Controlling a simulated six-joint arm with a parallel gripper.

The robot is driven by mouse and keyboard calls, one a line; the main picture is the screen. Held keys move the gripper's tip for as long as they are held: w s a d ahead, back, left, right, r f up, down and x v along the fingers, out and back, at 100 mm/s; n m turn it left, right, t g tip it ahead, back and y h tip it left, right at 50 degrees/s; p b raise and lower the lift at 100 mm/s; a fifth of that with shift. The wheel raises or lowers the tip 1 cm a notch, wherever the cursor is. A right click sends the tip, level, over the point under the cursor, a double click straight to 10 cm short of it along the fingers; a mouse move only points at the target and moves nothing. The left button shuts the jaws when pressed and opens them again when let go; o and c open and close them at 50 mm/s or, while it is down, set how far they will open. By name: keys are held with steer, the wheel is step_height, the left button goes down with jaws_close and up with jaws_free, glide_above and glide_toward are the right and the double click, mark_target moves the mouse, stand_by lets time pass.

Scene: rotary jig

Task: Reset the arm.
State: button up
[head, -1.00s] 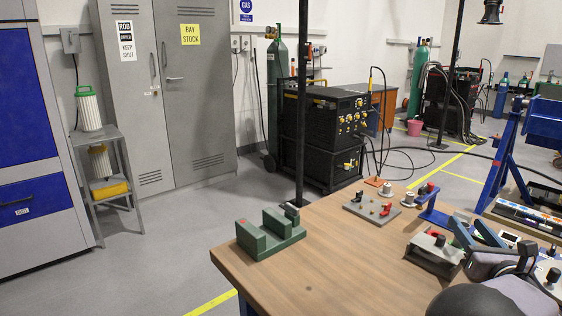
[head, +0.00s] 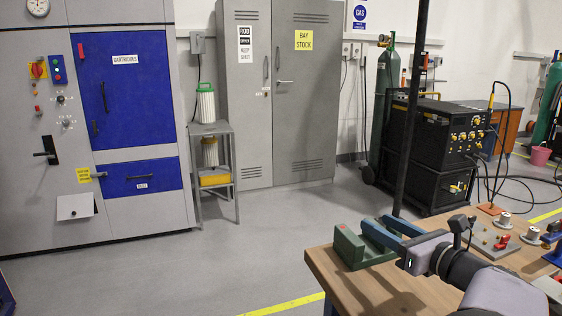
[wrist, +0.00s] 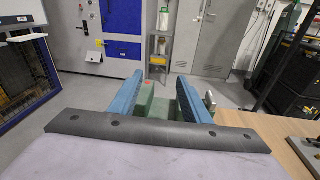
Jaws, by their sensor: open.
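My gripper (head: 374,220) reaches in from the right in the head view, its two blue fingers open and pointing to the back left. They overlap the green two-block fixture (head: 348,250), which sits at the corner of the wooden table. In the wrist view my gripper (wrist: 160,75) is open, with clear space between the fingers. The green fixture (wrist: 163,108) shows between and beneath them there, partly hidden by them. Nothing is held. Whether the fingers touch the fixture cannot be told.
The wooden table (head: 375,292) also bears a grey plate (head: 490,240) with small fittings at the right. A dark post (head: 408,130) rises behind the fixture. A black cart (head: 435,145), grey lockers (head: 305,140) and a blue-doored cabinet (head: 125,90) stand beyond open floor.

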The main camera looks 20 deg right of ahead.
steer(key=s+a+f+n+g+y+b, duration=0.1)
steer(key=a+f+n+g+y+b, duration=0.3)
steer(key=a, duration=0.6)
steer(key=a+f+n+g+y+p, duration=0.1)
steer(key=a+f+n+g, duration=0.1)
steer(key=a+f+n, duration=0.65)
steer(key=s+a+f+n+g+y+b, duration=0.1)
steer(key=a+f+n+g+y+b, duration=0.2)
steer(key=a, duration=0.8)
steer(key=s+a+f+n+g+h+p, duration=0.2)
steer(key=s+a+f+n+g+p, duration=0.1)
steer(key=s+a+f+n+g, duration=0.25)
steer(key=s+d+f+n+g+h+p, duration=0.2)
steer(key=s+d+f+n+h+p, duration=0.45)
steer(key=s+n, duration=0.5)
step_height(320, 180, up, 23)
steer(key=w+d+n+h+p, duration=0.1)
steer(key=n+p, duration=0.2)
steer(key=p, duration=1.9)
steer(key=shift+w+p, duration=0.3)
steer(key=shift+w, duration=0.05)
